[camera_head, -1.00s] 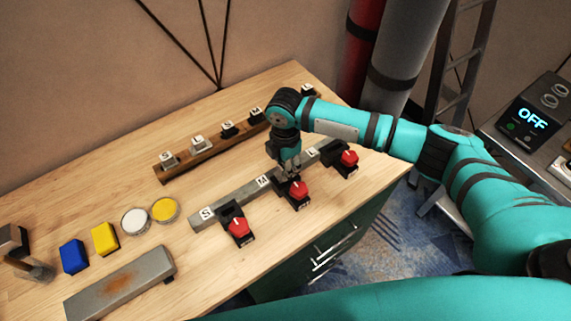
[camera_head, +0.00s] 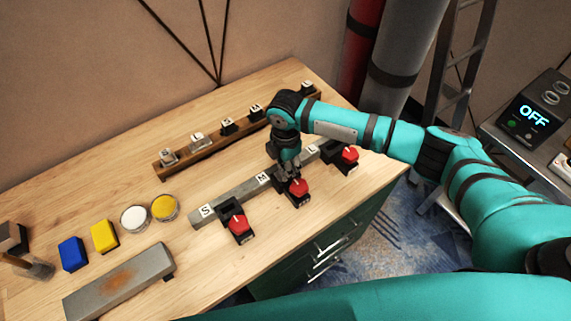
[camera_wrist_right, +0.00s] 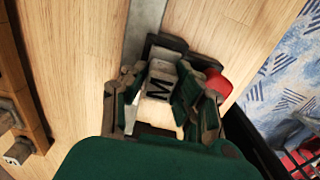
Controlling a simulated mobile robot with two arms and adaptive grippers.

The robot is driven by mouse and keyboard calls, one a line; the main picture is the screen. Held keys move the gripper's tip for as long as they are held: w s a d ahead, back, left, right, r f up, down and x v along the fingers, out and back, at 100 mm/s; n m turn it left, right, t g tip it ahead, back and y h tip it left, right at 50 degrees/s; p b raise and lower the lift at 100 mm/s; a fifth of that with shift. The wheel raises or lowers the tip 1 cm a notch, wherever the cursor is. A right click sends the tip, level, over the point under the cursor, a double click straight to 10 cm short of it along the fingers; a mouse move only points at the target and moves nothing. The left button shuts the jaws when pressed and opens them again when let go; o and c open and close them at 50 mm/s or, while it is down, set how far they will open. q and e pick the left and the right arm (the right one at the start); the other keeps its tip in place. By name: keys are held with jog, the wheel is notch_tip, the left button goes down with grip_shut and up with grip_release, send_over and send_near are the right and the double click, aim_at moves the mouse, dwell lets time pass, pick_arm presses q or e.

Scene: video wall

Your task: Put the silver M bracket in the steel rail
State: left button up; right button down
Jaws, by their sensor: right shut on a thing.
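The steel rail (camera_head: 232,200) is a grey bar with S, M and L labels and a red-topped black clamp by each label. My right gripper (camera_head: 290,174) is over the middle of the rail, beside the M clamp (camera_head: 299,187). In the right wrist view, my right gripper (camera_wrist_right: 164,98) is shut on the silver M bracket (camera_wrist_right: 159,86), its black M facing the camera. The bracket is in line with the rail (camera_wrist_right: 145,28) and close to the black clamp body. Fingers hide its underside, so I cannot tell whether it touches the rail. My left gripper is out of view.
A wooden rail (camera_head: 183,162) behind holds several silver and black brackets. Yellow (camera_head: 105,236) and blue (camera_head: 73,253) blocks, two round tins and a rusty grey bar (camera_head: 118,283) lie at the left. The S clamp (camera_head: 238,226) and L clamp (camera_head: 348,156) flank the gripper.

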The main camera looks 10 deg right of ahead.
jog(key=c, duration=1)
grip_release()
jog(key=o, duration=0.5)
jog(key=shift+f, duration=0.1)
notch_tip(320, 180, up, 3)
jog(key=p, duration=0.3)
jog(key=shift+s+r, duration=0.1)
jog(key=shift+r, duration=0.1)
notch_tip(320, 180, up, 4)
jog(key=p, duration=0.4)
jog(key=shift+f, duration=0.1)
